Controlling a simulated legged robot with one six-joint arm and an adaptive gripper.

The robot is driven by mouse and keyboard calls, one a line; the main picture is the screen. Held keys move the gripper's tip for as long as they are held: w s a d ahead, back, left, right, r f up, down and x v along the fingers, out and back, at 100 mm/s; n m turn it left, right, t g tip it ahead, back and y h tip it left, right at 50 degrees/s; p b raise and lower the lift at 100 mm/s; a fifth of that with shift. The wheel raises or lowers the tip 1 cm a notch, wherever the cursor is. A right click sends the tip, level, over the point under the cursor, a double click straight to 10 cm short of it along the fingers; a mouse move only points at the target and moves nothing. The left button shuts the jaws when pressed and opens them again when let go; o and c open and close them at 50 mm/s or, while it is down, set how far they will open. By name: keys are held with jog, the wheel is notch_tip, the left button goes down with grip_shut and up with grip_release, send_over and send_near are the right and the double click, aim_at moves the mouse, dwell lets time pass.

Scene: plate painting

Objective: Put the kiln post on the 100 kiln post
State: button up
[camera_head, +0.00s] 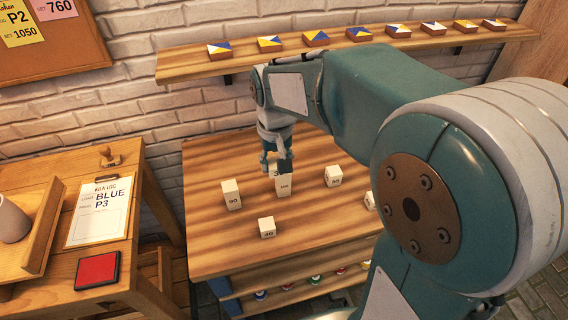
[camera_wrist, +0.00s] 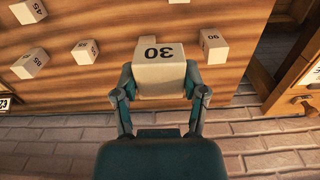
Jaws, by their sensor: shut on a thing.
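My gripper (camera_head: 277,160) is shut on a small white kiln post marked 30 (camera_wrist: 160,72), with a finger on each side; the wrist view shows the gripper (camera_wrist: 160,90) too. In the head view the held post is mostly hidden by the fingers. It is right at the top of the taller white post marked 100 (camera_head: 285,186), which stands upright on the table. I cannot tell whether the two touch.
Other white posts stand around on the wooden table (camera_head: 215,255): 90 (camera_head: 231,196) at left, 40 (camera_head: 267,228) in front, another (camera_head: 333,176) at right, one (camera_head: 370,200) partly behind my arm. A shelf of tiles (camera_head: 345,42) runs along the brick wall behind.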

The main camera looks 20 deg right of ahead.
jog(key=w+d+f, duration=0.1)
jog(key=w+f, duration=0.1)
jog(key=w, duration=0.1)
jog(key=w+d+f, duration=0.1)
jog(key=w+f, duration=0.2)
jog(key=w+d+f, duration=0.2)
jog(key=shift+w+f, duration=0.2)
jog(key=shift+w, duration=0.2)
jog(key=shift+w+f, duration=0.35)
jog(key=shift+f, duration=0.1)
jog(key=shift+a+f, duration=0.2)
jog(key=shift+f, duration=1.35)
jog(key=shift+d, duration=0.15)
jog(key=o, duration=1.2)
